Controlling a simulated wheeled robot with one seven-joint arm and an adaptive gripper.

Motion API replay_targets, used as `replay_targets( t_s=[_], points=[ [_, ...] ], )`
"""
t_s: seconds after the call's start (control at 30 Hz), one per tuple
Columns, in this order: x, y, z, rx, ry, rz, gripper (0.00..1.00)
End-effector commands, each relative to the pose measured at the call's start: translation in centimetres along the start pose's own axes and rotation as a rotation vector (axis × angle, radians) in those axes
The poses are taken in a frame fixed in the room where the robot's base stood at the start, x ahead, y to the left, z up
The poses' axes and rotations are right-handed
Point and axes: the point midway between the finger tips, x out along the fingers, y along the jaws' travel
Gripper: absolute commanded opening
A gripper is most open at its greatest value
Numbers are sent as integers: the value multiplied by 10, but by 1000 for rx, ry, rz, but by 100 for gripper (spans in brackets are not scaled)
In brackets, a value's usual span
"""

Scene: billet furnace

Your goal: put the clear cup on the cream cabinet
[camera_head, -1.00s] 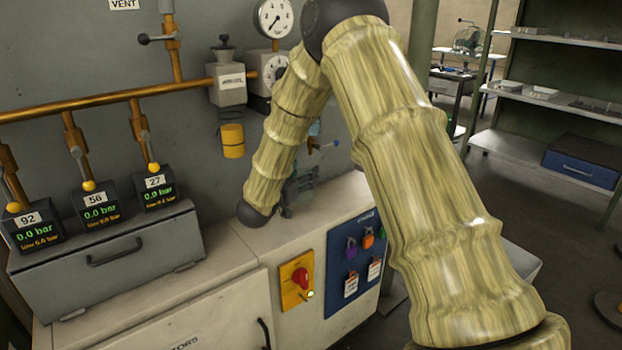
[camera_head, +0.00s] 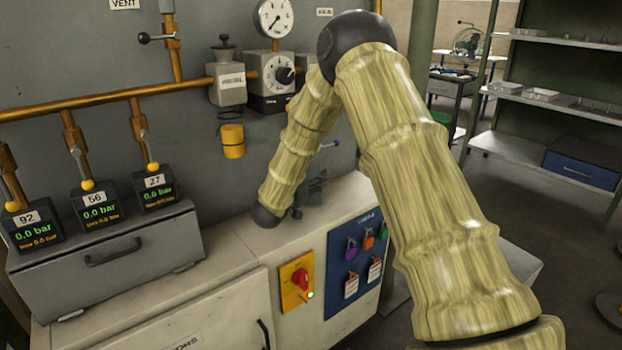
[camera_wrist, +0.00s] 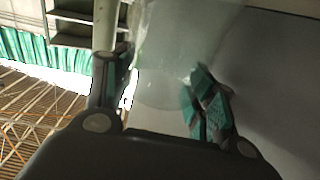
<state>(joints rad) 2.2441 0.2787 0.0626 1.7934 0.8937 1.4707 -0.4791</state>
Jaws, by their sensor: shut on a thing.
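The clear cup (camera_wrist: 172,62) is in the wrist view, between the two fingers of my gripper (camera_wrist: 160,88), which is shut on it. It is see-through, so its outline is faint. In the head view my gripper (camera_head: 306,194) is a small dark shape over the right part of the cream cabinet (camera_head: 225,305), mostly behind my arm. I cannot make out the cup in the head view. Whether the cup touches the cabinet top cannot be told.
A grey case (camera_head: 110,265) with several pressure displays stands on the cabinet's left part. Pipes and gauges (camera_head: 275,18) line the wall behind. The cabinet top between the case and my gripper is clear. A shelf rack (camera_head: 560,97) stands far right.

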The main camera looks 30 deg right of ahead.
Motion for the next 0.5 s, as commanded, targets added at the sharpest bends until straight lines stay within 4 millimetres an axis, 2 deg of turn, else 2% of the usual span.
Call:
replay_targets(
  t_s=[0.17,0.2,0.3,0.5],
  points=[
    [0,0,2,-1,0,0,24],
    [0,0,2,0,0,0,60],
    [0,0,2,0,0,0,77],
    [0,0,2,0,0,0,77]
  ],
)
